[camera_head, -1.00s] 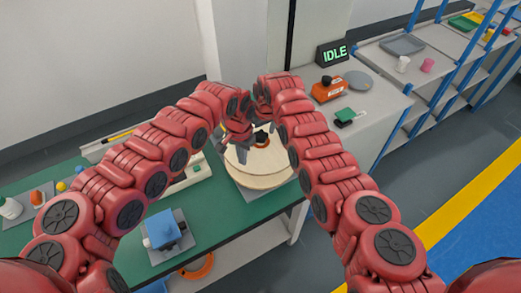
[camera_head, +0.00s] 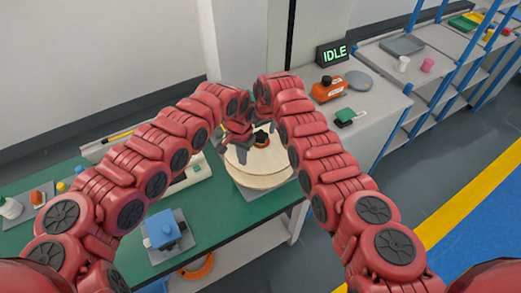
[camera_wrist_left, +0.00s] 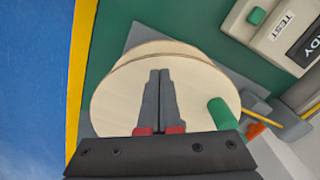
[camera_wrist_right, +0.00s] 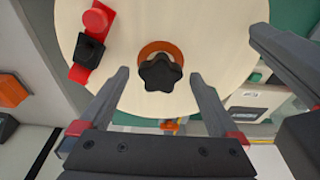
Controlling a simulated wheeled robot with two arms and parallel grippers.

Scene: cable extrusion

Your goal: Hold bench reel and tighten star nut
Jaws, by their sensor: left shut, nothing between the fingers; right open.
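The bench reel (camera_head: 268,172) is a pale wooden spool on the green bench; it also shows in the left wrist view (camera_wrist_left: 125,100). The black star nut (camera_wrist_right: 160,72) sits on an orange ring at the middle of the reel's face and shows in the head view (camera_head: 262,138). My right gripper (camera_wrist_right: 158,74) is open, with the nut in line between its spread fingertips; whether they touch it is unclear. My left gripper (camera_wrist_left: 160,72) is shut and empty, its fingertips over the reel's pale face; contact cannot be told. My arms hide part of the reel in the head view.
A blue device (camera_head: 163,230) stands on the bench's front. A green cylindrical part (camera_wrist_left: 222,113) is at the reel's edge. A red-and-black part (camera_wrist_right: 90,40) overlaps the reel in the right wrist view. An IDLE display (camera_head: 334,54) and orange device (camera_head: 328,89) stand on the side counter.

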